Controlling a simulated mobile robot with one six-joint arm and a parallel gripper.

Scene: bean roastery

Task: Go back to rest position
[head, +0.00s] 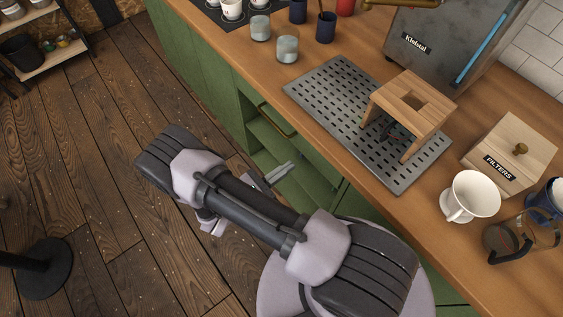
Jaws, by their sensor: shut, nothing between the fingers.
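My gripper (279,174) shows just past my folded arm, in front of the green cabinet and below the wooden counter's edge. Its two grey fingers lie together with nothing between them. Part of the gripper's body is hidden behind my arm links. It appears apart from the cabinet front, though the exact gap is hard to tell.
The wooden counter (335,147) holds a perforated metal tray (325,88) with a wooden stand (423,95), a white dripper (470,196), a glass jug (511,241) and a filters box (510,148). A black post base (43,268) stands at lower left. The floor (95,150) between is clear.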

